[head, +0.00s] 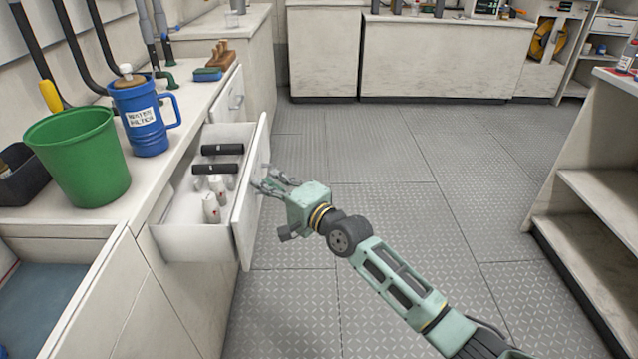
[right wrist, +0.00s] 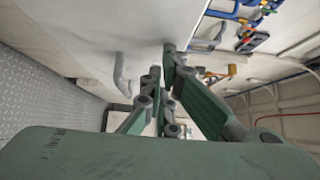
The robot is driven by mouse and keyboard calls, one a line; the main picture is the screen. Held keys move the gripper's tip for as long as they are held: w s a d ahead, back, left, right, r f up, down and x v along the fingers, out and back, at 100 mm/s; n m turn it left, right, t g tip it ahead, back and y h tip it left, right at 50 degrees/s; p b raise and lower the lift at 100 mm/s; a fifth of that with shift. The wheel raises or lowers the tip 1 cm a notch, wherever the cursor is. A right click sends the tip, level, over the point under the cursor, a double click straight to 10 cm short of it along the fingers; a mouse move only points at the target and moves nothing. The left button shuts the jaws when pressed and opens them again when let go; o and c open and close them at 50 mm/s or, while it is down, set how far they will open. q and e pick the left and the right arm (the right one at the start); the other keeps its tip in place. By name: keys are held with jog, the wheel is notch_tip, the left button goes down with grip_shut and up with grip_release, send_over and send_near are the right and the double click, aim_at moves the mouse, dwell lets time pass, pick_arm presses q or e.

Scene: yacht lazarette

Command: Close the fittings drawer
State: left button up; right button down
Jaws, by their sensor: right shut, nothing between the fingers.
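The fittings drawer (head: 246,205) stands pulled out from the white counter in the head view. It holds two black cylinders (head: 222,149) and several white bottles (head: 211,207). My right gripper (head: 263,182) is shut and empty, with its fingers at the outer face of the drawer front. I cannot tell whether they touch it. In the right wrist view, a pale panel (right wrist: 65,35) with a grey bar handle (right wrist: 121,76) lies beside the fingers (right wrist: 162,62). My left gripper is not in view.
Open shelves (head: 600,200) stand at the right. The floor (head: 390,160) between is clear.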

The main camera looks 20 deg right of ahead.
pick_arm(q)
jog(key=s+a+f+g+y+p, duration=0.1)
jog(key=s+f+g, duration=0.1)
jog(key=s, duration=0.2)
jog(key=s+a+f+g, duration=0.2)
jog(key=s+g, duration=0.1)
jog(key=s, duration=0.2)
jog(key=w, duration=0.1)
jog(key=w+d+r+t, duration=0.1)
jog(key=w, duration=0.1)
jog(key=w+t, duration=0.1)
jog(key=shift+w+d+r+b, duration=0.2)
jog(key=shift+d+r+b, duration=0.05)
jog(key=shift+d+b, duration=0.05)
pick_arm(e)
jog(key=w+a, duration=0.2)
jog(key=a, duration=0.6)
jog(key=w+a, duration=0.3)
jog(key=a, duration=0.6)
jog(key=shift+a, duration=0.1)
